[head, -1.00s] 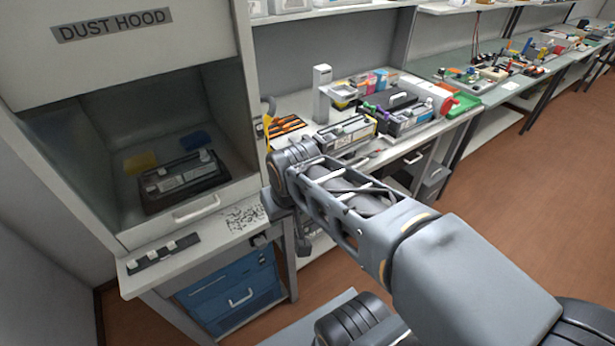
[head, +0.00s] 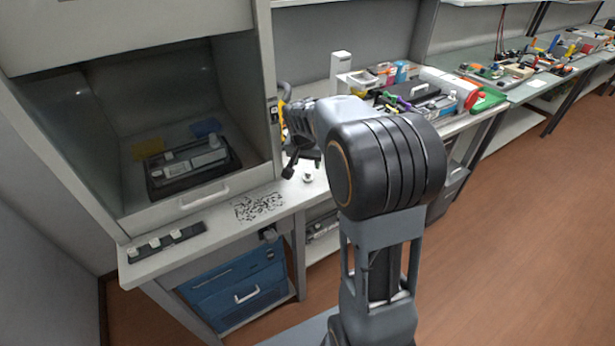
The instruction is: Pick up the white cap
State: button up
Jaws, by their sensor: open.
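A small white round piece with a dark centre, which looks like the white cap (head: 308,177), lies on the light bench top near its front edge, just left of my arm. My gripper (head: 289,172) is small and dark in this view and points down above the bench, a little left of the cap and apart from it. Its jaws are open and I see nothing between them. Three more white cap-like pieces (head: 155,242) sit on a dark strip (head: 187,233) at the bench's left front. My arm hides part of the bench to the right.
The dust hood (head: 225,110) holds a dark toner cartridge (head: 190,168), with yellow and blue cloths behind. Dark specks (head: 258,207) are scattered on the bench before it. Cartridges and boxes (head: 410,90) crowd the right bench. A blue drawer unit (head: 235,280) stands below.

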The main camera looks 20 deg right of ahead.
aim_at(308, 172)
jog(key=shift+x, duration=3.45)
jog(key=shift+a, duration=0.1)
jog(key=c, duration=0.9)
